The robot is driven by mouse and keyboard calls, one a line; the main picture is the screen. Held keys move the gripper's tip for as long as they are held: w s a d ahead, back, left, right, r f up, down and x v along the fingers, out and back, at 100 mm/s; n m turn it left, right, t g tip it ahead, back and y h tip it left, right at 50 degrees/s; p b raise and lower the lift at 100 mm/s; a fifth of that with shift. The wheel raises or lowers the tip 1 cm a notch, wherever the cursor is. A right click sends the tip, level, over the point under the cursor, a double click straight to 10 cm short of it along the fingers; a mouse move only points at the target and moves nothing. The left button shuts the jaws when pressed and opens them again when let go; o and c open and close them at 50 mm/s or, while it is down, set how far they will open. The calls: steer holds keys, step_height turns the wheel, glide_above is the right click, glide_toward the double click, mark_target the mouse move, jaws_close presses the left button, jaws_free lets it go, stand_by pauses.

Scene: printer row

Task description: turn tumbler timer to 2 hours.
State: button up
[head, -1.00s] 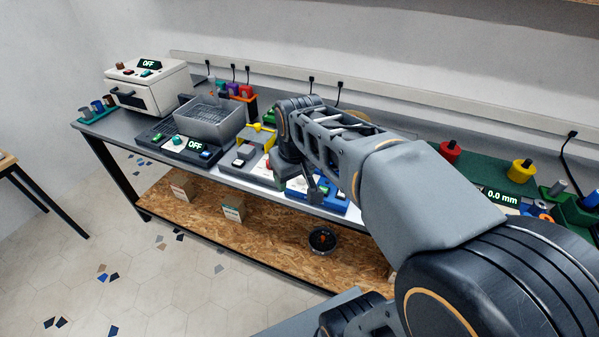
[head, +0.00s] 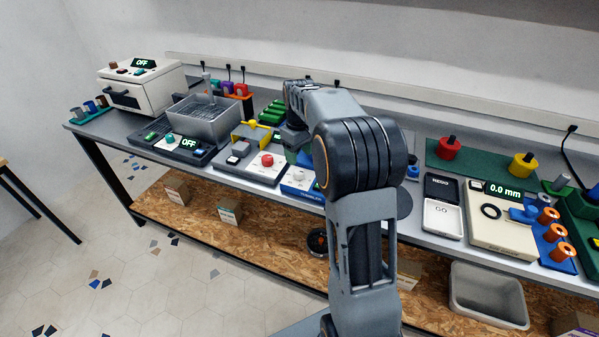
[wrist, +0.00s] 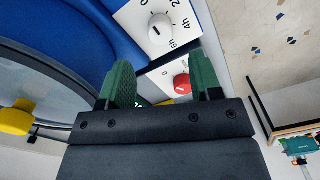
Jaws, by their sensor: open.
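The tumbler is a blue base with a white front panel (head: 300,184), in the middle of the bench in the head view. Its white timer knob (head: 299,174) sits on the panel. In the wrist view the knob (wrist: 160,28) shows close up near the top, with 0, 2, 4h and 6h printed around it. A small dark mark shows on the knob, but I cannot tell firmly which number it points to. My gripper (wrist: 162,82) has green fingers, open and apart, with nothing between them. The knob lies beyond the fingertips, not touched. My arm partly hides the tumbler in the head view.
Left of the tumbler stands a device with a red button (head: 267,160); the button also shows in the wrist view (wrist: 182,84). Further left is a grey metal basket (head: 205,122). Right are a dark tray (head: 441,190) and a gauge reading 0.0 mm (head: 503,190).

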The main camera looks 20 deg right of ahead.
mark_target(299, 171)
step_height(299, 171, down, 7)
steer(key=shift+f, duration=0.1)
stand_by(0.3)
steer(key=c, duration=0.9)
